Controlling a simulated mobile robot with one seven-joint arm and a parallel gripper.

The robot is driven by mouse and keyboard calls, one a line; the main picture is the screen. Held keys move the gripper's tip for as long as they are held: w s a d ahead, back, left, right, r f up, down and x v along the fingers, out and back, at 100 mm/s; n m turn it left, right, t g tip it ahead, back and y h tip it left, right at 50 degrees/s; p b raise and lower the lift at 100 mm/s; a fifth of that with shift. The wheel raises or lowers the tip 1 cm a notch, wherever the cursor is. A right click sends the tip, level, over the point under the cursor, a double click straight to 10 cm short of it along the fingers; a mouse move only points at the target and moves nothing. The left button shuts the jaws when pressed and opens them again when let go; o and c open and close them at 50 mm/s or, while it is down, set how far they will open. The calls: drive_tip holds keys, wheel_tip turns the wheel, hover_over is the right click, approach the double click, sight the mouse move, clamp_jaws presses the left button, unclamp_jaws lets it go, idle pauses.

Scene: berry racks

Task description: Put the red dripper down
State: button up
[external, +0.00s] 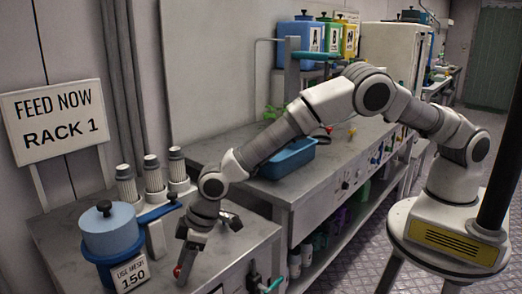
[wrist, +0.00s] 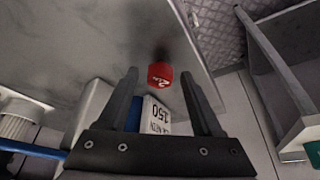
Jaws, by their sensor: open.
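In the external view only a bit of red dripper (external: 178,271) shows beside the near finger. My gripper (external: 208,248) is open and points down, low over the grey bench top (external: 232,252). The dripper appears to rest on that top, with a dark shadow beside it. Contact underneath is hidden.
A blue canister (external: 110,235) labelled "USE MESH 150" stands left of my gripper. Several ribbed white filter cylinders (external: 153,172) stand behind it. A blue tray (external: 288,160) sits on the longer bench. A "FEED NOW RACK 1" sign (external: 58,120) stands at the left.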

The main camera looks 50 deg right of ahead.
drive_tip(key=shift+r, duration=0.3)
drive_tip(key=v, duration=1.1)
drive_tip(key=shift+d+r, duration=0.15)
drive_tip(key=shift+r, duration=0.2)
drive_tip(key=shift+s, duration=0.1)
drive_tip(key=w+d+r+m, duration=0.1)
drive_tip(key=d+r+m, duration=0.1)
drive_tip(key=d+r, duration=0.55)
drive_tip(key=w+d+r+m+t, duration=0.1)
drive_tip(key=d+r, duration=0.3)
drive_tip(key=d, duration=0.7)
drive_tip(key=w+d+r+m, duration=0.1)
drive_tip(key=d+r+m, duration=0.1)
drive_tip(key=d+r, duration=0.55)
drive_tip(key=s+d+r+m+t+h, duration=0.1)
drive_tip(key=s+d, duration=0.3)
drive_tip(key=d, duration=0.4)
drive_tip(key=s+d+r+m, duration=0.1)
drive_tip(key=s+d, duration=0.2)
drive_tip(key=d, duration=0.5)
drive_tip(key=s+d+f+m+h, duration=0.2)
drive_tip(key=s+d+m, duration=0.1)
drive_tip(key=s+d, duration=0.7)
drive_tip(key=s, duration=0.3)
drive_tip(key=shift+d+t+h, duration=0.3)
drive_tip(key=shift+d+t, duration=0.05)
drive_tip(key=shift+t, duration=0.05)
